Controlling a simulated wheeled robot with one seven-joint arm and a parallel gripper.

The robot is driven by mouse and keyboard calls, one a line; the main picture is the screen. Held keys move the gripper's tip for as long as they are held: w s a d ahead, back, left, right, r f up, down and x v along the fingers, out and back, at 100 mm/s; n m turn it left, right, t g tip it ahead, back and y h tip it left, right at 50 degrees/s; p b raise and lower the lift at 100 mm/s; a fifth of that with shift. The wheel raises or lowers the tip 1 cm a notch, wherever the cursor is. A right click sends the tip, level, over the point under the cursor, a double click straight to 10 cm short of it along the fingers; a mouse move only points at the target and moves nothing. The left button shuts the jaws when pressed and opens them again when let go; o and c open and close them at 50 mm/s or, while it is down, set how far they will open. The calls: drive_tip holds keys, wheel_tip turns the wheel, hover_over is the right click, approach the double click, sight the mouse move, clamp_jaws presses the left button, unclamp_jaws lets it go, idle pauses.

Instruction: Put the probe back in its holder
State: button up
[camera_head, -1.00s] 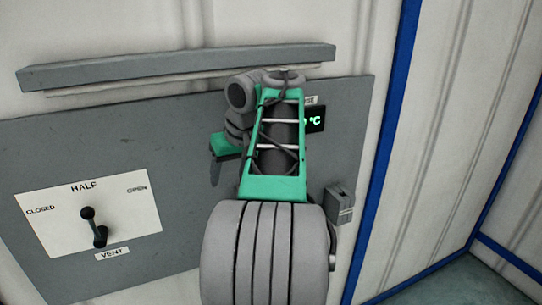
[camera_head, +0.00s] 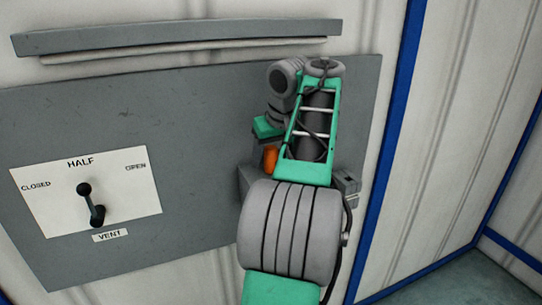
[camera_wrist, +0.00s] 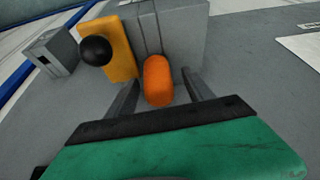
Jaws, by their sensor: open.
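An orange rounded handle (camera_wrist: 158,80), which looks like the probe's, stands against a grey box (camera_wrist: 180,35) in the wrist view. In the head view the orange handle (camera_head: 270,158) shows just below my gripper, beside my arm. My gripper (camera_wrist: 160,77) is open, with one finger on each side of the handle; whether either finger touches it I cannot tell. A small grey slotted block (camera_wrist: 54,52), perhaps the holder, is at the upper left of the wrist view. It also shows in the head view (camera_head: 346,188), right of my arm. The probe's tip is hidden.
A yellow block (camera_wrist: 122,65) with a black ball (camera_wrist: 95,50) is close beside the handle. A vent lever (camera_head: 92,204) on a white plate (camera_head: 40,205) is at the left of the grey panel (camera_head: 190,150). A grey ledge (camera_head: 180,38) runs above.

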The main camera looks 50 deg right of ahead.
drive_tip(key=shift+c, duration=0.2)
clamp_jaws()
idle(0.9)
